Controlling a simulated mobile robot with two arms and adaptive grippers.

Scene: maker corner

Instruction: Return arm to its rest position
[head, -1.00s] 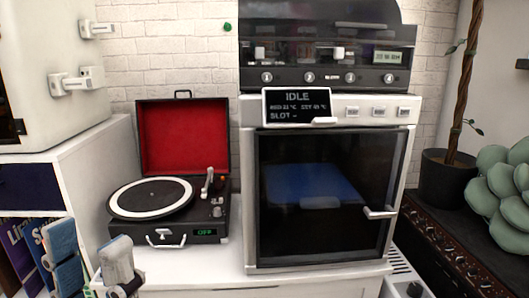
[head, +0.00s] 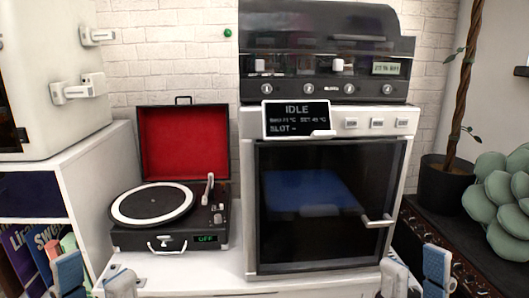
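My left gripper (head: 94,277) is at the bottom left, in front of the white cabinet top and the record player. Its blue-padded finger and grey finger stand apart with nothing visible between them. My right gripper (head: 415,274) is at the bottom right, in front of the oven-like machine's lower right corner. Its grey finger and blue-padded finger are also apart, with nothing seen between them. Both arms are mostly below the picture edge.
A record player (head: 165,240) with its red-lined lid open stands left of a machine (head: 249,200) showing IDLE, its glass door closed. Shelves with books (head: 18,255) are at left. A potted plant (head: 445,185) and a succulent (head: 505,200) are at right.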

